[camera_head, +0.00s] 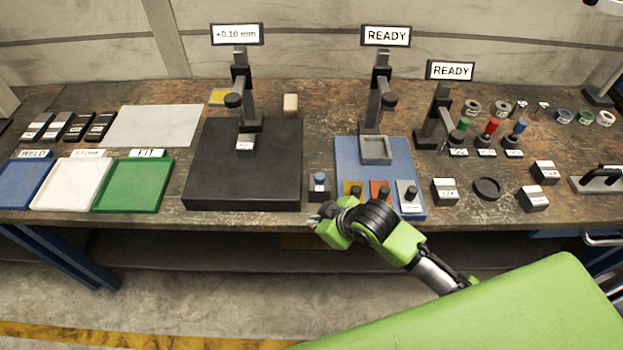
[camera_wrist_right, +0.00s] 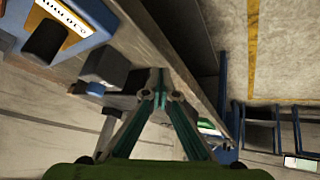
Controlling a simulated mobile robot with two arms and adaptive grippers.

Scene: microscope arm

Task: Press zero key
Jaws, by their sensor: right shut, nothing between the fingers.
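A small dark key block with a blue cap (camera_head: 319,181) stands on the bench between the black plate (camera_head: 245,195) and the blue base (camera_head: 345,155). It is probably the zero key, but I cannot read its label. The display (camera_head: 237,34) above the black plate's stand reads +0.10 mm. My right gripper (camera_head: 314,221) is shut and empty at the bench's front edge, just in front of the key block and apart from it. In the right wrist view, the shut fingertips (camera_wrist_right: 158,80) point along the bench edge, with a dark block (camera_wrist_right: 106,67) nearby. My left gripper is not in view.
Two other displays read READY. Blue, white and green trays (camera_head: 132,187) lie at left. Small blocks and a black ring (camera_head: 487,188) lie at right.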

